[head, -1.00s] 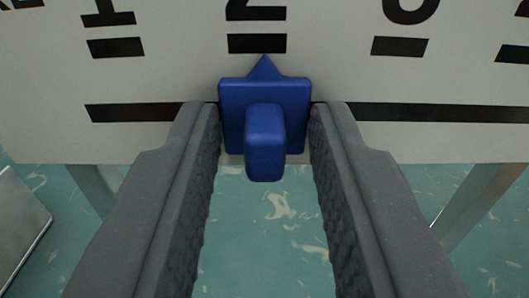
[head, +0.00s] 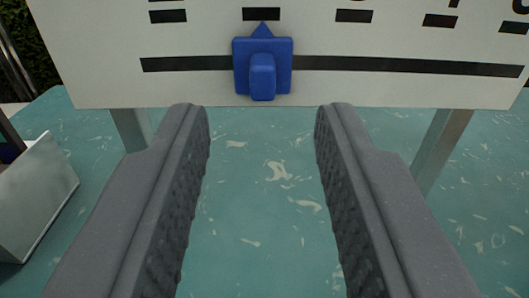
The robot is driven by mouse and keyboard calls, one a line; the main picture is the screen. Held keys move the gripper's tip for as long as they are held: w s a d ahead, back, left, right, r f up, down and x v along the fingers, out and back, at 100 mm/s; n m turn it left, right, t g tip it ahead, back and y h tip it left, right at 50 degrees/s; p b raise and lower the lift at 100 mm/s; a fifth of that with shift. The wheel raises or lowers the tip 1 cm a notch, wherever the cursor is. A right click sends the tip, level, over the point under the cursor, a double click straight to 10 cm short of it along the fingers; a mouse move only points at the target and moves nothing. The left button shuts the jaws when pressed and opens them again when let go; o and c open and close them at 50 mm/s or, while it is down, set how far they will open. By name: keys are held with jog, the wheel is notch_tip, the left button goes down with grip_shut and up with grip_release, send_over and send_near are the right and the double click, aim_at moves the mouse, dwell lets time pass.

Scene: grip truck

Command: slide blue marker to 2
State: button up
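The blue marker (head: 263,72) sits on the black slot line (head: 400,66) of the white scale board (head: 200,90). Its pointed tip is just under a black tick (head: 261,14), the second from the left. The numeral above that tick is out of view now. My gripper (head: 262,108) is open and empty, its two grey fingers spread wide. It is apart from the marker, in front of the board and lower in the picture, with the marker above the gap between the fingertips.
The board stands on metal legs (head: 442,145) on a teal speckled table (head: 260,220). A pale open box (head: 40,195) is at the left edge. Dark greenery shows at the top left. The table between my fingers is clear.

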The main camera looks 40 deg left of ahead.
jog(key=p+v, duration=0.1)
jog(key=v, duration=0.7)
jog(key=shift+s+d, duration=0.2)
jog(key=shift+s, duration=0.1)
jog(key=w+d+r+m+t+h, duration=0.2)
jog(key=d+r+h, duration=0.35)
jog(key=r, duration=0.65)
jog(key=w+d+r+m+t+h, duration=0.15)
jog(key=d+r+h, duration=0.25)
jog(key=d+r, duration=0.5)
jog(key=s+a+r+m+g+h+p, duration=0.1)
jog(key=s+r+m, duration=0.3)
jog(key=s+r, duration=1.2)
notch_tip(320, 180, up, 3)
jog(key=shift+a+r+g+h, duration=0.15)
jog(key=shift+a+g+h, duration=0.1)
jog(key=shift+g+h, duration=0.25)
jog(key=shift+o, duration=0.4)
